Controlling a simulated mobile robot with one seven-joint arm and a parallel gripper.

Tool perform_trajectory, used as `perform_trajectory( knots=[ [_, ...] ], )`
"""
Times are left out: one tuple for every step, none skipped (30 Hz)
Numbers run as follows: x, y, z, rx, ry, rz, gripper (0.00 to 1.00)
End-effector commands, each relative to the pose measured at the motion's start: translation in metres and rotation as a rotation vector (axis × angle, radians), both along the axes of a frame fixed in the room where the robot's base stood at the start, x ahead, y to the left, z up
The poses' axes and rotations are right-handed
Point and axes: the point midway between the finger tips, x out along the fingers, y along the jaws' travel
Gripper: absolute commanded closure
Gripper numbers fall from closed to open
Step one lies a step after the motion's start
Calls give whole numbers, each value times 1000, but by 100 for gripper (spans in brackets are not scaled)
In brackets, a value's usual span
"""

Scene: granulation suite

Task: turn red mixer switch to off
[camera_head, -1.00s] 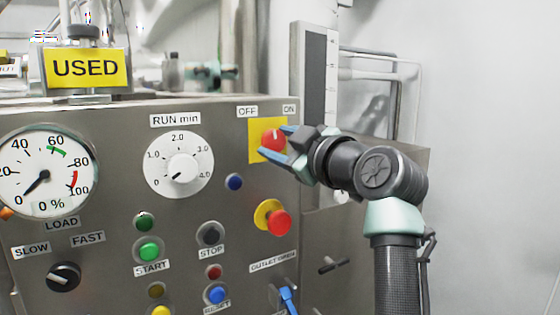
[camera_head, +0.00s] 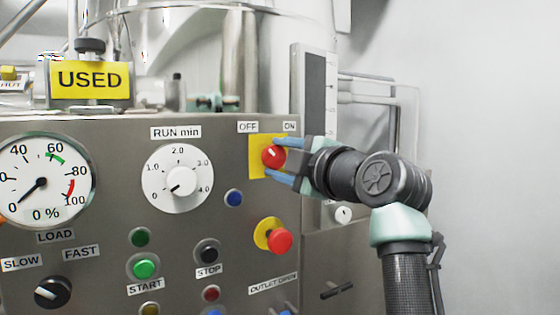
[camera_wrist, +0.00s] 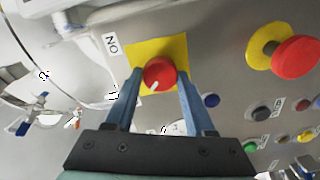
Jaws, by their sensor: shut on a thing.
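The red mixer switch (camera_head: 274,157) is a round knob on a yellow plate (camera_head: 257,143), below the OFF label (camera_head: 248,127) and the ON label (camera_head: 290,126). Its white mark points up and left, toward OFF. My gripper (camera_head: 278,160) reaches in from the right, shut on the knob with one blue finger above and one below. In the wrist view, the knob (camera_wrist: 159,73) sits between the fingertips of my gripper (camera_wrist: 160,80). Its white mark there points down and left, on the side away from the ON label (camera_wrist: 112,43).
A red button on a yellow collar (camera_head: 279,240) protrudes just below the switch. The RUN min dial (camera_head: 178,178) and a blue button (camera_head: 233,198) lie to the left. A load gauge (camera_head: 42,180) is at far left. Free space lies right of my arm.

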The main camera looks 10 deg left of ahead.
Motion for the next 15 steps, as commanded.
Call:
perform_trajectory(
  knots=[
    [0,0,-1,-6,-1,0,100],
    [0,0,-1,-6,-2,0,100],
    [0,0,-1,-8,-3,0,100],
    [0,0,-1,-8,-3,0,100],
    [0,0,-1,-8,-3,0,100],
    [0,0,-1,-9,-4,0,100],
    [0,0,-1,-9,-4,0,100],
    [0,0,-1,-9,-4,0,100],
    [0,0,-1,-9,-4,0,100],
    [0,0,-1,-9,-4,0,100],
    [0,0,-1,-9,-4,0,100],
    [0,0,-1,-9,-4,0,100],
    [0,0,-1,-8,-3,0,40],
    [0,0,-1,-8,-3,0,35],
    [0,0,-1,-7,-4,0,28]
  ],
)
